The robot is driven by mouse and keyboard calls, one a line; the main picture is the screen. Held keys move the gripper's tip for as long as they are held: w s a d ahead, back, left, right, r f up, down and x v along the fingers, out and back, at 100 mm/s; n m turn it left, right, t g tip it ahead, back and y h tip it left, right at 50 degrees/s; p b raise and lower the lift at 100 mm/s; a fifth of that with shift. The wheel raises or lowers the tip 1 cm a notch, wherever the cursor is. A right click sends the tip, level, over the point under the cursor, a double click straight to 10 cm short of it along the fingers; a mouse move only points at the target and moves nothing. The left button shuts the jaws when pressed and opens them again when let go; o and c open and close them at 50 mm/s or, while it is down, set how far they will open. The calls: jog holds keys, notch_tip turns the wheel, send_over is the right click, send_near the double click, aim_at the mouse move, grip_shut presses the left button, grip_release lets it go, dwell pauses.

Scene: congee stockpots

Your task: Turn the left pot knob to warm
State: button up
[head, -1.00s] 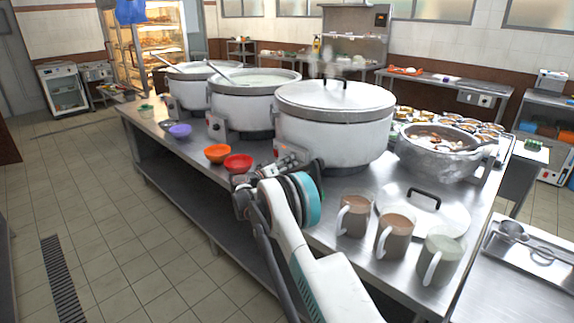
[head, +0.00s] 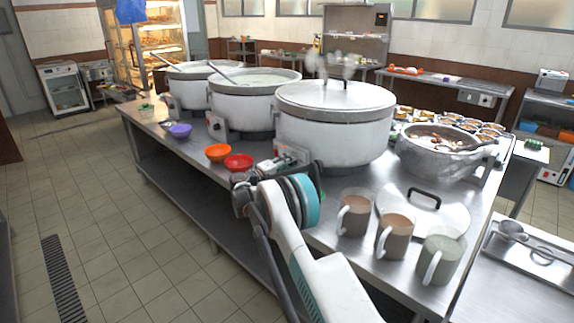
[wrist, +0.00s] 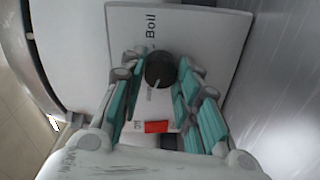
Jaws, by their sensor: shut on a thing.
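In the wrist view a dark round knob (wrist: 160,70) sits on a pale control panel (wrist: 210,35) marked "Boil" near its top. The knob has a pale pointer line; small lettering beside it is too blurred to read. The teal-padded fingers of my gripper (wrist: 161,62) are closed in on both sides of the knob. A red switch (wrist: 157,127) lies below the knob. In the head view my gripper (head: 272,170) is at the control box (head: 293,153) of the nearest, lidded pot (head: 325,135); my wrist hides the knob there. The farthest left pot (head: 187,95) is open with a ladle.
A middle open pot (head: 240,108) stands beside the lidded one. Red (head: 238,162), orange (head: 218,152) and purple (head: 180,131) bowls sit near the counter's front edge. Mugs (head: 393,237), a loose lid (head: 450,217) and a metal basin (head: 430,165) are right of my arm.

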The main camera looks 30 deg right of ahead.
dwell(0.3)
jog(key=o, duration=1.1)
jog(key=shift+c, duration=0.2)
jog(key=v, duration=1.2)
jog(key=shift+w, duration=0.1)
jog(key=shift+r, duration=0.1)
